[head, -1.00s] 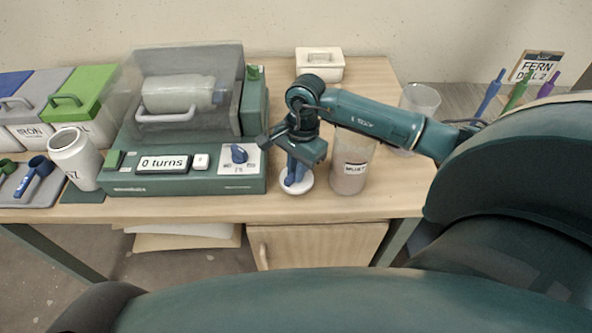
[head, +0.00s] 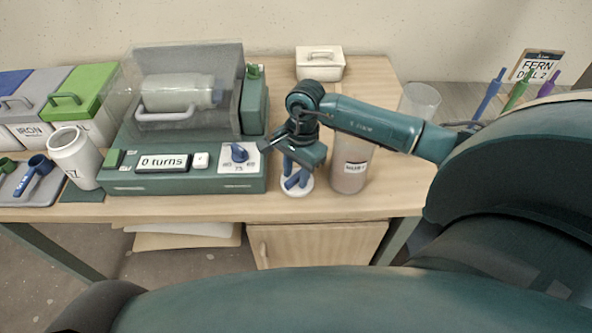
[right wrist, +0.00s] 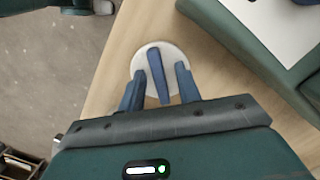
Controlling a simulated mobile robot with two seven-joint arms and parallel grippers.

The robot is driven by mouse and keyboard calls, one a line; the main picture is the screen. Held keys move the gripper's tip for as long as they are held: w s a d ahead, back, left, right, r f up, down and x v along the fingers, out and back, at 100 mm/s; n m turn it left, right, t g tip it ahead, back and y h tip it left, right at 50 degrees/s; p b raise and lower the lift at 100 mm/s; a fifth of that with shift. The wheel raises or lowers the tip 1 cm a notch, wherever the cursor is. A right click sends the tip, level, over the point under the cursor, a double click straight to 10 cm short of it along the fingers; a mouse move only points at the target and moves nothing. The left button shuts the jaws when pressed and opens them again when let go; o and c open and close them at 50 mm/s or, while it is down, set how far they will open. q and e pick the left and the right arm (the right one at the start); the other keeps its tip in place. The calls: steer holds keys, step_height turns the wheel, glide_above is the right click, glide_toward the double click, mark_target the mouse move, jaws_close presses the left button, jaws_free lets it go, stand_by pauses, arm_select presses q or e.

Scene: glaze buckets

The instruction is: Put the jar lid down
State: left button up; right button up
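The jar lid (head: 288,191) is a white disc with a blue bar handle. It lies flat on the wooden table between the green machine and a labelled jar. My right gripper (head: 297,174) is just above the lid, pointing down. In the right wrist view, its two blue fingers (right wrist: 159,69) stand apart on either side of the lid's handle (right wrist: 156,78), with white lid showing in the gaps. It is open and holds nothing. The jar (head: 350,177), with pinkish-brown contents, stands right of the lid, its top partly hidden by my arm. My left gripper is not in view.
The green machine (head: 190,185), with a "0 turns" display and a blue dial (head: 239,153), is close to the left. A clear beaker (head: 420,101) stands behind my right arm. A white lidded box (head: 320,66) is at the back. The table's front edge is clear.

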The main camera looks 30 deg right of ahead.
step_height(320, 180, up, 11)
steer(key=d+b, duration=0.1)
steer(key=s+a+f+m+g+y, duration=0.1)
steer(key=s+a+y, duration=0.15)
steer(key=a, duration=0.35)
steer(key=s+a+f+m+g+y, duration=0.1)
steer(key=s+a+y, duration=0.1)
steer(key=a+y, duration=0.35)
steer(key=s+a+r+m+t+y, duration=0.1)
steer(key=a+r+m+t+y, duration=0.2)
steer(key=a+r+m+y, duration=0.25)
steer(key=s+a+r+m+t+y, duration=0.1)
steer(key=a+r+m+t+y, duration=0.15)
steer(key=a+m+y, duration=0.4)
steer(key=d+f+m+t+h, duration=0.4)
steer(key=f+m+t+h, duration=0.3)
steer(key=m, duration=1)
steer(key=d+f+m+t+h, duration=0.5)
steer(key=m+h, duration=0.3)
steer(key=m, duration=0.8)
steer(key=s+f+m+g+h, duration=0.2)
steer(key=s+f+m+g, duration=0.2)
steer(key=f, duration=0.5)
steer(key=s+m, duration=0.1)
steer(key=m, duration=0.1)
steer(key=shift+s+f+m, duration=0.25)
steer(key=shift+s+m, duration=0.05)
steer(key=shift+s, duration=0.1)
